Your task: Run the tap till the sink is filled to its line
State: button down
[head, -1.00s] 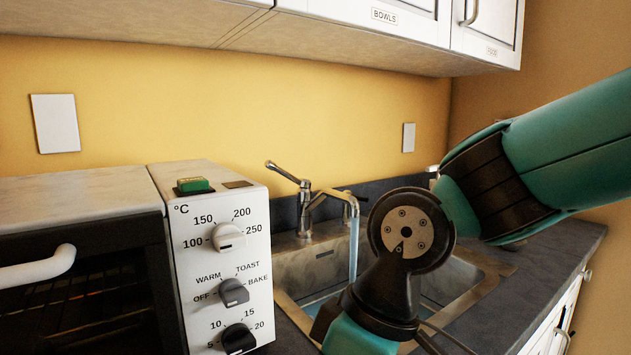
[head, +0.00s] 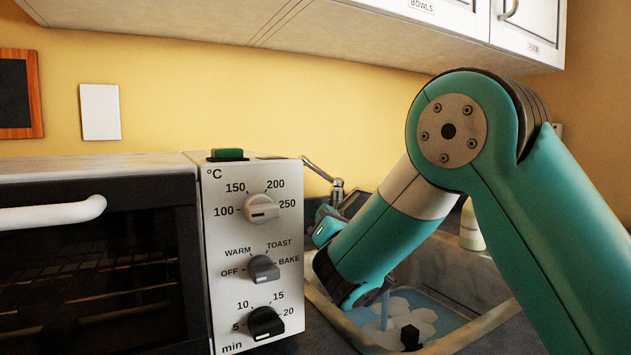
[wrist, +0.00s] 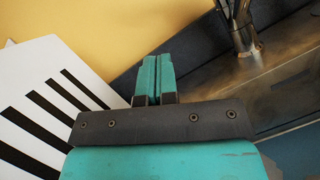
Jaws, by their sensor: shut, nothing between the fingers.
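The chrome tap (head: 338,188) stands behind the sink, its lever raised up to the left; my arm hides its spout. In the wrist view the tap's base (wrist: 241,38) is at upper right. A water stream (head: 385,305) falls into the sink (head: 480,280). Bluish water (head: 445,318) lies in the basin with pale patches where the stream lands. I cannot make out a fill line. My gripper (wrist: 153,78) is shut and empty, between the oven's side and the tap, apart from the tap in the wrist view.
A white toaster oven (head: 250,170) with dials stands close on the left; its slotted side (wrist: 50,95) is beside my gripper. A pale bottle (head: 471,228) stands behind the sink. A small dark block (head: 410,337) shows at the basin's front. Cabinets (head: 430,35) hang above.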

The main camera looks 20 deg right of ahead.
jog(key=p, duration=1.5)
send_near(321, 172)
jog(key=w+a+r, duration=0.1)
jog(key=w+a, duration=0.3)
jog(key=w, duration=0.1)
jog(key=p, duration=0.1)
jog(key=w+d+r+p, duration=0.1)
jog(key=p, duration=0.1)
jog(key=shift+w+r, duration=0.1)
jog(key=shift+w, duration=0.2)
jog(key=shift+d, duration=0.1)
